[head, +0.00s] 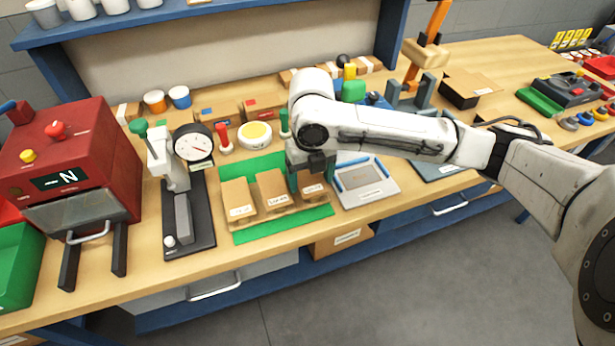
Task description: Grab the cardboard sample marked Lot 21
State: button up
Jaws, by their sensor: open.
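Three brown cardboard samples stand in a row on a green mat (284,229): a left one (238,195), a middle one (272,187) and a right one (314,189). Each bears a small white label on its front. The print is too small to read surely, so I cannot tell which is Lot 21. My gripper (308,178) points down at the right sample, with its fingers around or just above its upper part. It is open. The gripper and wrist hide the top and back of that sample, and I cannot tell whether they touch.
A dial gauge on a stand (192,142) and a red machine (75,150) stand to the left. A grey scale-like device (366,182) lies close on the right. A round yellow-topped container (255,134) and small boxes are behind. The bench's front edge is near.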

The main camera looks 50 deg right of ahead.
jog(key=shift+f, duration=0.2)
dwell(0.3)
jog(key=c, duration=0.8)
